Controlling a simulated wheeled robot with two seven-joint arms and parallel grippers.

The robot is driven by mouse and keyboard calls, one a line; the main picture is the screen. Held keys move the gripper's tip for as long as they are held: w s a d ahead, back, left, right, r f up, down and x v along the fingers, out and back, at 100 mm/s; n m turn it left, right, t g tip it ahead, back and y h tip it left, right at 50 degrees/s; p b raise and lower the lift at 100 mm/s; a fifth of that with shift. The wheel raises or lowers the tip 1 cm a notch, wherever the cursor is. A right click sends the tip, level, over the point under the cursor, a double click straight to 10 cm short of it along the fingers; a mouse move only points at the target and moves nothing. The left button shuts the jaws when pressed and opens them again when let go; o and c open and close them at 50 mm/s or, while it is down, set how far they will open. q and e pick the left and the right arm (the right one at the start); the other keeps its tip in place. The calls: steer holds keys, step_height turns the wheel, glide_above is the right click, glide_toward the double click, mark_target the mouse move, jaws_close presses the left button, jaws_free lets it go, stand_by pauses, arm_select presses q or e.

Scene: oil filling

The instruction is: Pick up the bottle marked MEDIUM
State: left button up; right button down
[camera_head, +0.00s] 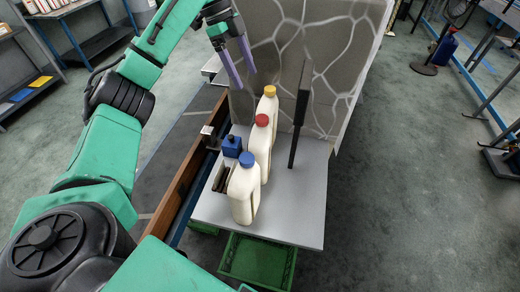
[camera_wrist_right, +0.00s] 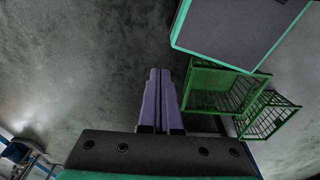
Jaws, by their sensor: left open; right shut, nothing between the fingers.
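Three cream bottles stand upright in a row on a grey table (camera_head: 303,215). The nearest bottle (camera_head: 244,196) has a blue cap, the middle bottle (camera_head: 260,146) a red cap, and the farthest bottle (camera_head: 271,107) a yellow cap. I cannot read any MEDIUM marking on them. My left gripper (camera_head: 241,78) is open and empty, raised above and behind the row, left of the yellow-capped bottle and apart from it. My right gripper (camera_wrist_right: 160,75) is shut and empty in the right wrist view, away from the bottles.
A blue container (camera_head: 232,146) stands left of the red-capped bottle. A thin dark upright post (camera_head: 299,115) stands right of the bottles. A patterned panel (camera_head: 340,45) rises behind the table. A green crate (camera_head: 258,262) is below the front edge. The table's right side is clear.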

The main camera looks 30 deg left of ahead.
mark_target(262, 118)
steer(key=s+d, duration=0.2)
steer(key=s, duration=0.3)
arm_select(q)
steer(key=p+x, duration=0.2)
steer(key=x, duration=0.8)
steer(key=shift+s+p, duration=0.1)
steer(key=shift+p, duration=0.25)
steer(key=x, duration=0.2)
steer(key=shift+s+d+f+p, duration=0.1)
steer(key=shift+s+f+p, duration=0.05)
steer(key=shift+f+p, duration=0.25)
steer(key=shift+s+d, duration=0.1)
steer(key=shift+d, duration=0.05)
steer(key=shift+f, duration=0.1)
steer(key=shift+c, duration=1.2)
steer(key=c, duration=1)
jaws_close()
arm_select(e)
steer(key=shift+w+a+r, duration=0.35)
steer(key=shift+w+r, duration=0.25)
steer(key=shift+w+a+r, duration=0.35)
steer(key=shift+w+r, duration=0.25)
